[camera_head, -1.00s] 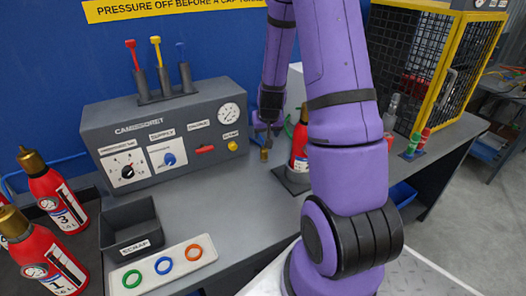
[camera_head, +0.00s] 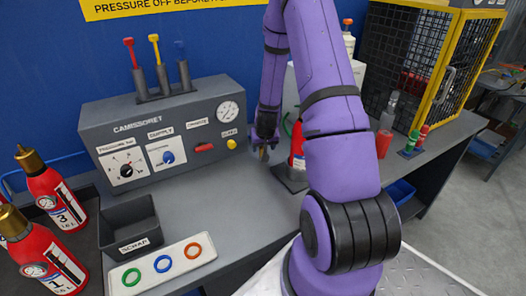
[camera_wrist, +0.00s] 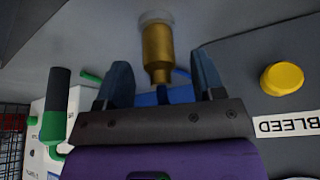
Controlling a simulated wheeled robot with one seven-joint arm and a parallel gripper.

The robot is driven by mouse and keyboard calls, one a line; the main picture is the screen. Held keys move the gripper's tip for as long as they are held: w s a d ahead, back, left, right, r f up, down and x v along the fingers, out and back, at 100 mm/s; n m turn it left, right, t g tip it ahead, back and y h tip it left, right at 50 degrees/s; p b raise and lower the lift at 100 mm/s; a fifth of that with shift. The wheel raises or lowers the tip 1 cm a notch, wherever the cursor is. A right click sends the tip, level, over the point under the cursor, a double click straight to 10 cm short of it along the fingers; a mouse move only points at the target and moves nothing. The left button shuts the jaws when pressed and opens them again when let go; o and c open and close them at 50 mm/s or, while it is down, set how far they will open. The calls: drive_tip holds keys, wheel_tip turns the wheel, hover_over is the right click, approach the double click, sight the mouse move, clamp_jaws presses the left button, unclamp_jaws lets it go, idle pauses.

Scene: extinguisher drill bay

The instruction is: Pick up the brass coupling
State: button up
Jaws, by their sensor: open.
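The brass coupling (camera_wrist: 157,48) stands on the grey bench, a small gold-coloured cylinder with a pale ring at its far end in the wrist view. In the head view only a little of the coupling (camera_head: 264,155) shows below my gripper (camera_head: 264,141). In the wrist view my gripper (camera_wrist: 163,72) is open, with one blue-grey finger on each side of the coupling's near end. Gaps show between the coupling and both fingers, so it is not clamped.
The grey control panel (camera_head: 165,135) stands close left of my gripper; its yellow bleed knob (camera_wrist: 282,78) is near in the wrist view. A red extinguisher (camera_head: 297,150) stands close right, partly behind my arm. The scrap bin (camera_head: 130,224) and ring tray (camera_head: 162,265) are front left.

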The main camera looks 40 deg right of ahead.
drive_tip(key=shift+w+d+f, duration=0.15)
drive_tip(key=shift+w+f, duration=0.05)
drive_tip(key=shift+f, duration=0.45)
drive_tip(key=c, duration=1.1)
drive_tip(key=shift+o, duration=0.2)
drive_tip(key=shift+r, duration=0.15)
